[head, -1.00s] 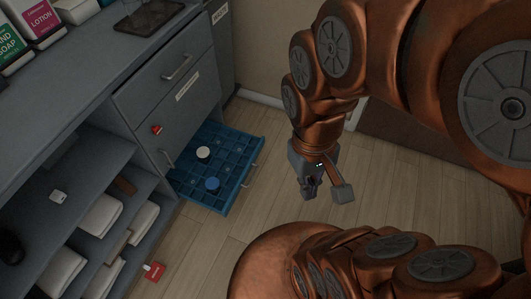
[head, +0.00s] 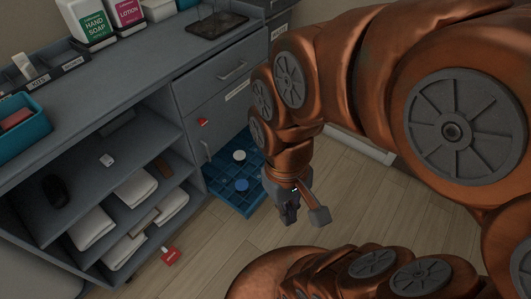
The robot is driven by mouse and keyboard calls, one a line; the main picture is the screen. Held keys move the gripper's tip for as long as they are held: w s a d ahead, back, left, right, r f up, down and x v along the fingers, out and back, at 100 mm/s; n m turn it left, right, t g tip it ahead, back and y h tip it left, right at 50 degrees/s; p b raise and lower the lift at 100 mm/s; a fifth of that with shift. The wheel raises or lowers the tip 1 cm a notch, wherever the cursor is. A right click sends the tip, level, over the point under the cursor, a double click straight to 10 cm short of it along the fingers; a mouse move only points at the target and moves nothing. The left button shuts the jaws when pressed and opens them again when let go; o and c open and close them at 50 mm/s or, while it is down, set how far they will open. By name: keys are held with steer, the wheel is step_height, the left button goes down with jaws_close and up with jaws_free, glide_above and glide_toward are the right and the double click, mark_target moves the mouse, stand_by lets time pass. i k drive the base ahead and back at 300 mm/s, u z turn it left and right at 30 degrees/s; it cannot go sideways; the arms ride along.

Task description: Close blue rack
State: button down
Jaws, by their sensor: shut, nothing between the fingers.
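The blue rack (head: 226,184) is a low, gridded pull-out tray in the head view. It stands out from the lower part of the grey vanity, so it is open. A white round item (head: 239,155) and a blue round item (head: 241,185) sit in its compartments. My gripper (head: 288,214) points downward just right of the rack's front in the picture. It is shut and empty. My wrist and arm cover the rack's right side and its front handle. I cannot tell whether the gripper touches the rack.
Above the rack are a grey drawer (head: 225,69) and a small red item (head: 203,122) on the vanity front. Open shelves with folded towels (head: 136,188) lie left. A red tag (head: 169,256) hangs or lies near the floor. Wooden floor (head: 215,255) in front is clear.

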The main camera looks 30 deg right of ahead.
mark_target(220, 175)
steer(key=u, duration=0.15)
steer(key=i, duration=0.95)
steer(key=z, duration=0.75)
